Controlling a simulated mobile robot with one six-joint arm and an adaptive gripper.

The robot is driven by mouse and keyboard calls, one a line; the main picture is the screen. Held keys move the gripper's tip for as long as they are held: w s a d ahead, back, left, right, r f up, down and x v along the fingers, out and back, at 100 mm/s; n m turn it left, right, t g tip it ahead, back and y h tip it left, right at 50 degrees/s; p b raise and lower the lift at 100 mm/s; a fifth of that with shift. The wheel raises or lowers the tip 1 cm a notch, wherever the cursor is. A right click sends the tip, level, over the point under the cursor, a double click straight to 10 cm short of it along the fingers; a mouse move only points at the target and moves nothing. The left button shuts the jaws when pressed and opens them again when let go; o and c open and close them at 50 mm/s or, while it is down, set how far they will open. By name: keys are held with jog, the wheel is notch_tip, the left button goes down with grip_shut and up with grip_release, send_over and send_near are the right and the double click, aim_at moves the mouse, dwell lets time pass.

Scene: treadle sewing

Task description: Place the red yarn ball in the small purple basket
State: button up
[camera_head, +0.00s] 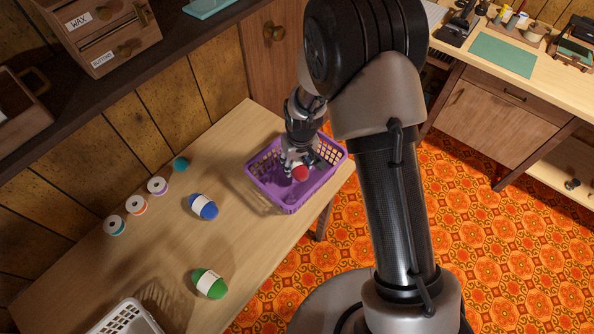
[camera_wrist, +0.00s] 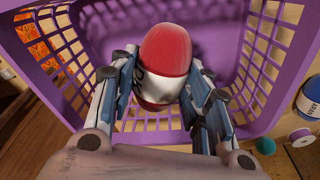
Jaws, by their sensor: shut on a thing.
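The red yarn ball (camera_head: 301,173) with a white band is between the fingers of my gripper (camera_head: 298,163). In the wrist view my gripper (camera_wrist: 165,90) is shut on the red yarn ball (camera_wrist: 167,50), with a finger on each side of the band. The small purple basket (camera_head: 290,200) stands at the table's right end. It also shows in the wrist view (camera_wrist: 228,25). The ball is over or inside the basket opening, within its walls. I cannot tell whether it touches the basket floor.
On the wooden table (camera_head: 150,250) lie a blue yarn ball (camera_head: 203,206), a green yarn ball (camera_head: 209,283) and several thread spools (camera_head: 136,205). A white basket (camera_head: 125,318) is at the near edge. A dark shelf with drawers (camera_head: 105,40) is above left.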

aim_at(297, 170)
jog(key=shift+f+b, duration=0.6)
jog(key=shift+f, duration=1.4)
jog(key=shift+f, duration=0.25)
jog(key=o, duration=1)
jog(key=shift+r, duration=0.1)
jog(key=shift+r, duration=0.1)
